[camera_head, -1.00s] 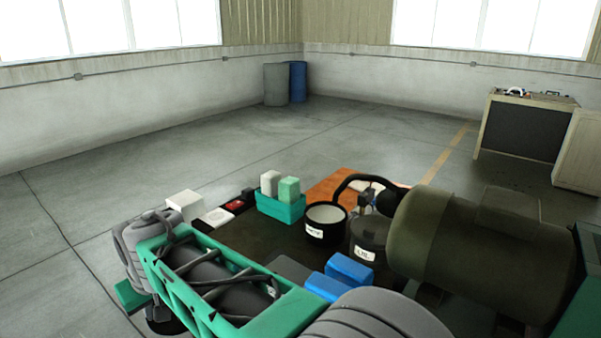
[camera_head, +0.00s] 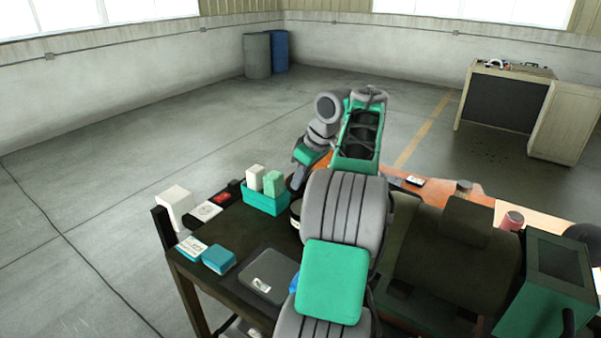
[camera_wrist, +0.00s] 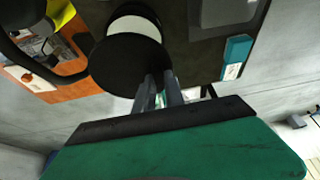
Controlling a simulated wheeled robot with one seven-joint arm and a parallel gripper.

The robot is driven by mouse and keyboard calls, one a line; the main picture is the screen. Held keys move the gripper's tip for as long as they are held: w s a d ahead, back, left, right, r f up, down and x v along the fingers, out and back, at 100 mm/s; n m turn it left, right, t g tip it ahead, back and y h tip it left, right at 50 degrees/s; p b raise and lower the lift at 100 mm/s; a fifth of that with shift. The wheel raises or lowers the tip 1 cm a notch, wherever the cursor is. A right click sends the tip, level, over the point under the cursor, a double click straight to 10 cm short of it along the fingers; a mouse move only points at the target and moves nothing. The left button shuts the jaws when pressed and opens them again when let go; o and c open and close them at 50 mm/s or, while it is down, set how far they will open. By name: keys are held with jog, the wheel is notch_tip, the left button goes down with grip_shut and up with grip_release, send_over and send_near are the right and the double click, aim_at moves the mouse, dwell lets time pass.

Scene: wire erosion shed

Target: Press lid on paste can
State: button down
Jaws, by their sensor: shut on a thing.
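In the wrist view, the fingers of my gripper (camera_wrist: 161,92) are close together at the near edge of a round black lid (camera_wrist: 128,62), shut on it. The lid appears flat side toward the camera. Beyond it is the open can (camera_wrist: 133,24) with a pale inside, partly covered by the lid in this view. I cannot tell the gap between them. In the head view, only a strip of the dark can (camera_head: 295,212) shows beside my arm; the lid and fingertips are hidden or unclear there.
A teal bin (camera_head: 265,203) with two upright blocks stands left of the can. Teal boxes (camera_head: 219,260) and a grey flat plate (camera_head: 266,276) lie on the dark tabletop (camera_head: 232,232). A large dark motor-like body (camera_head: 450,260) and a green box (camera_head: 553,285) crowd the right.

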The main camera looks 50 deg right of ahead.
jog(key=shift+f+b, duration=3.25)
jog(key=shift+b, duration=0.05)
jog(key=shift+s+r, duration=0.1)
jog(key=shift+s, duration=0.05)
jog(key=shift+f+p, duration=0.25)
jog(key=shift+p, duration=0.05)
jog(key=c, duration=1.3)
grip_release()
jog(key=shift+c, duration=0.2)
jog(key=shift+o, duration=0.2)
jog(key=o, duration=0.4)
jog(key=shift+o, duration=0.2)
